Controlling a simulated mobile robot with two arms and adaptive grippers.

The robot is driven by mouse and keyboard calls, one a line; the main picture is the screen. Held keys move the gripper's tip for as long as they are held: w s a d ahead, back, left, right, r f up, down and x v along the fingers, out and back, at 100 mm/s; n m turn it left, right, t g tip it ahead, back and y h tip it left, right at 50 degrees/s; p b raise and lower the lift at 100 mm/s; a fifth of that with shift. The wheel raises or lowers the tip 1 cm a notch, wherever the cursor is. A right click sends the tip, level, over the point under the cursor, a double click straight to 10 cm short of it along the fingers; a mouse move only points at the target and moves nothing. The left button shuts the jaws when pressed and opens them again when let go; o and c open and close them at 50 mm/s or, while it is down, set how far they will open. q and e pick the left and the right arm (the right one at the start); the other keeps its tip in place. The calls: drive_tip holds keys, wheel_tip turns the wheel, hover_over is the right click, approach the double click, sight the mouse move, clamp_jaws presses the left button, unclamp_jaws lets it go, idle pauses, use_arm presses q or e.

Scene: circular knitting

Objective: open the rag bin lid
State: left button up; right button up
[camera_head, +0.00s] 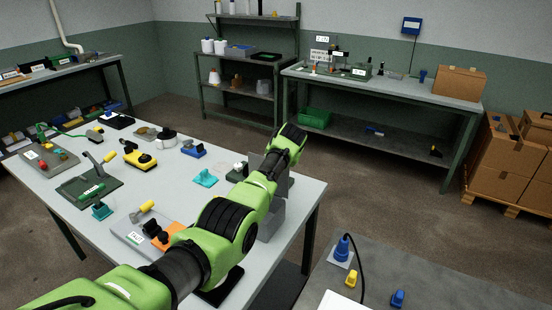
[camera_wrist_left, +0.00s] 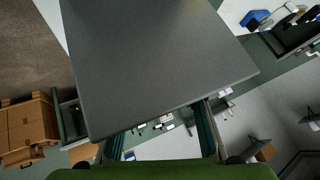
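A grey box-like bin (camera_head: 270,222), which looks like the rag bin, stands at the right end of the workbench, partly hidden by my left arm. A dark grey panel (camera_head: 256,161) shows above it on both sides of the arm and looks like its lid, tilted up; its exact angle is hard to tell. In the left wrist view a large flat dark grey panel (camera_wrist_left: 155,65), likely the lid, fills the upper middle. My left gripper (camera_wrist_left: 160,125) has its two fingers well apart at the panel's near edge; contact cannot be told. My right gripper is out of view.
The workbench (camera_head: 150,190) holds several tools and fixtures, including a yellow device (camera_head: 140,160) and an orange block (camera_head: 168,236) near my arm. A second table (camera_head: 440,265) is at lower right. Floor is clear beyond the bin.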

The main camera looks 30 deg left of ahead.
use_arm(q)
drive_tip(key=shift+w+d+f, duration=0.1)
drive_tip(key=shift+w+f, duration=0.05)
drive_tip(key=shift+f, duration=0.15)
drive_tip(key=shift+r, duration=0.3)
drive_tip(key=v, duration=1.2)
drive_tip(key=shift+f, duration=0.1)
